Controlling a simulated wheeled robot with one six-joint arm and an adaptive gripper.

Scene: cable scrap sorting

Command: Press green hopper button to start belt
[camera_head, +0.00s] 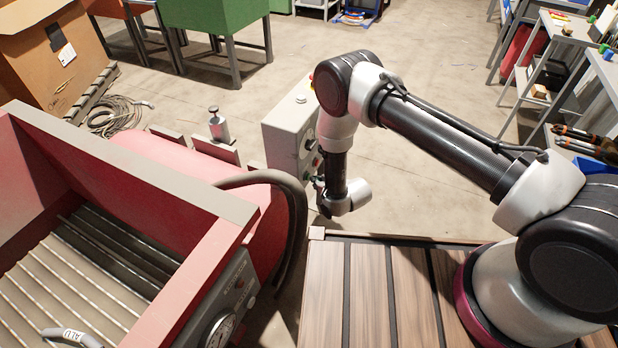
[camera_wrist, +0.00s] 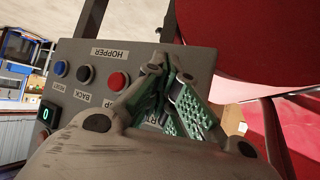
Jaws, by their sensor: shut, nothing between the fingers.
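The grey control box (camera_head: 290,125) stands beyond the red machine, left of my wrist, in the head view. In the wrist view its panel (camera_wrist: 75,110) appears upside down, with a HOPPER label (camera_wrist: 110,53). A blue button (camera_wrist: 60,68), a black button (camera_wrist: 85,74) and a red button (camera_wrist: 118,81) sit in a row. I see no green button; my fingers hide the panel to the right of the red one. My gripper (camera_wrist: 169,68) is shut and empty, its green-padded fingers in front of the panel. I cannot tell whether the tips touch it.
A small green-lit switch (camera_wrist: 46,114) is at the panel's lower left. The red hopper (camera_head: 110,160) and a thick dark hose (camera_head: 297,215) lie left of my arm. A slatted wooden deck (camera_head: 365,290) is below it. Open concrete floor (camera_head: 430,75) lies behind.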

